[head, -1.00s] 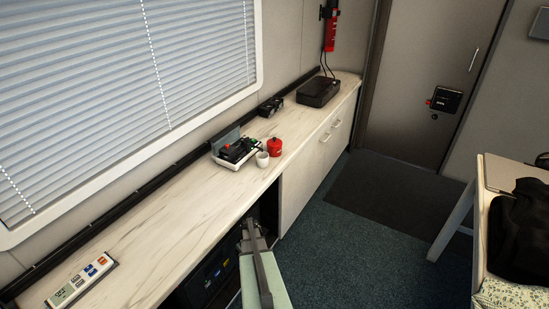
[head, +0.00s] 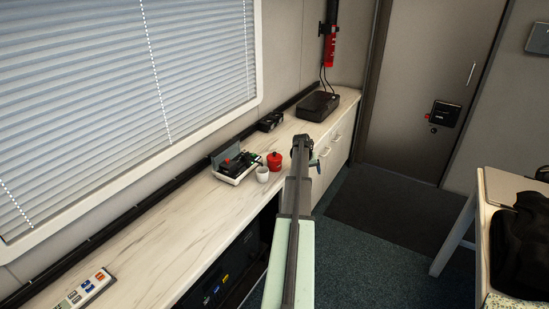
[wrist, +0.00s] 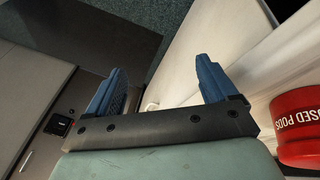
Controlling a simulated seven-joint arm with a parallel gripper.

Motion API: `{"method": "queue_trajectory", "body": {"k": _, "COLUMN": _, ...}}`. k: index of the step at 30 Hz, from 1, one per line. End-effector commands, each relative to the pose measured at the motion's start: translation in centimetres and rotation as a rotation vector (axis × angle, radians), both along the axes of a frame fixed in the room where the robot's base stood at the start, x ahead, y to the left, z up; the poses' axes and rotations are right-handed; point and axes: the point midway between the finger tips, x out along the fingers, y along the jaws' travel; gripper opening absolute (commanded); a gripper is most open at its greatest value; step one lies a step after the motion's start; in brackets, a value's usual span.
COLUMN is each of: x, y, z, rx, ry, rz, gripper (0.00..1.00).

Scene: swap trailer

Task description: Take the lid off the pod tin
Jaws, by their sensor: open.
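The pod tin (head: 274,161) is a small red canister with a lid and a small knob on top, standing upright on the counter. In the wrist view the tin (wrist: 300,125) is at the right edge, partly cut off, with white "USED PODS" lettering on its side. My gripper (head: 309,152) is right of the tin in the head view, apart from it, over the counter's front edge. In the wrist view the blue fingers of my gripper (wrist: 158,88) are spread wide with nothing between them.
A white cup (head: 262,174) stands just left of the tin, beside an open case (head: 236,167) of black parts. Behind are a small black device (head: 270,122) and a black box (head: 318,106). A remote-like device (head: 84,288) lies at the near end of the counter (head: 170,235).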

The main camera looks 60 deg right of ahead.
Motion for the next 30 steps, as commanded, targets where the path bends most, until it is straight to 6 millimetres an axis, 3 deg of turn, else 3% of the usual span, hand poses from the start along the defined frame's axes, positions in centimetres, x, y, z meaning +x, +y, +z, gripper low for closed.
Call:
{"method": "queue_trajectory", "body": {"k": 1, "x": 1.5, "y": -0.9, "z": 2.3, "rx": 0.016, "ry": -0.025, "rz": -0.043, "gripper": 0.86}}
{"method": "queue_trajectory", "body": {"k": 3, "x": 3.4, "y": -1.0, "z": 5.2, "rx": 0.054, "ry": -0.06, "rz": -0.107, "gripper": 0.86}}
{"method": "queue_trajectory", "body": {"k": 9, "x": 9.4, "y": 0.5, "z": 13.3, "rx": 0.191, "ry": -0.146, "rz": -0.266, "gripper": 0.86}}
{"method": "queue_trajectory", "body": {"k": 15, "x": 13.6, "y": 2.9, "z": 19.3, "rx": 0.306, "ry": -0.183, "rz": -0.361, "gripper": 0.86}}
{"method": "queue_trajectory", "body": {"k": 18, "x": 14.5, "y": 3.6, "z": 20.8, "rx": 0.336, "ry": -0.188, "rz": -0.384, "gripper": 0.86}}
{"method": "queue_trajectory", "body": {"k": 22, "x": 15.0, "y": 4.1, "z": 21.2, "rx": 0.353, "ry": -0.19, "rz": -0.396, "gripper": 0.86}}
{"method": "queue_trajectory", "body": {"k": 30, "x": 15.1, "y": 4.2, "z": 18.2, "rx": 0.354, "ry": -0.189, "rz": -0.396, "gripper": 0.86}}
